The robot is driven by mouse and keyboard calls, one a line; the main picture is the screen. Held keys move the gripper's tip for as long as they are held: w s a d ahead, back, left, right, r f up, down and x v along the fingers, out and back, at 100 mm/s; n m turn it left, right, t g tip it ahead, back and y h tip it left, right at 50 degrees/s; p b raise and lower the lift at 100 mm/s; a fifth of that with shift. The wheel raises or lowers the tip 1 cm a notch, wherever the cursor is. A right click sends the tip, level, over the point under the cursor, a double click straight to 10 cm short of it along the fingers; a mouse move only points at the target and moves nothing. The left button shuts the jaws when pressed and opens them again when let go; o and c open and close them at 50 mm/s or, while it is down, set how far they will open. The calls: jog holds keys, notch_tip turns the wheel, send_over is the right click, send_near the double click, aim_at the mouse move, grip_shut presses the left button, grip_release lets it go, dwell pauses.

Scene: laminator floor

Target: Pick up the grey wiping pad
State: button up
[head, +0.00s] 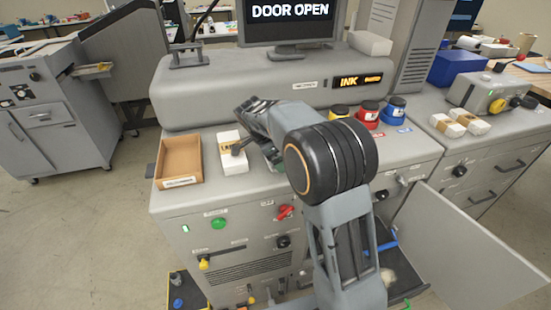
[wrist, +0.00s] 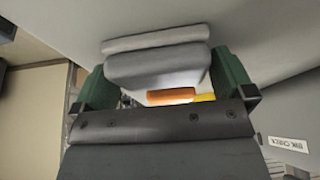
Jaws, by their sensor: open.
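The wrist view shows a grey block (wrist: 157,66) with a paler slab along its far edge, probably the grey wiping pad. It lies between the two green fingers of my gripper (wrist: 163,80). The fingers are open, one on each side of it; I cannot tell whether they touch it. In the head view my gripper (head: 255,150) is low over the left part of the machine's grey top, beside a white block with a yellow band (head: 232,165). My arm hides much of that spot, and I cannot make out the pad there.
A brown open tray (head: 162,179) stands left of the white block. Yellow, red and blue ink jars (head: 367,112) stand to the right behind my arm. A grey raised housing (head: 225,98) runs along the back under a screen reading DOOR OPEN. An open door (head: 470,250) hangs at lower right.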

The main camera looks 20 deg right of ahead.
jog(key=c, duration=0.7)
jog(key=shift+o, duration=0.2)
jog(key=shift+r, duration=0.1)
jog(key=shift+r, duration=0.55)
jog(key=s+d+r+b, duration=0.2)
jog(key=s+r+b, duration=0.3)
jog(key=s+r, duration=0.6)
jog(key=s, duration=0.2)
jog(key=shift+s+d+r, duration=0.2)
jog(key=shift+s+r, duration=0.15)
jog(key=shift+s, duration=0.05)
jog(key=o, duration=0.4)
jog(key=shift+c, duration=1.4)
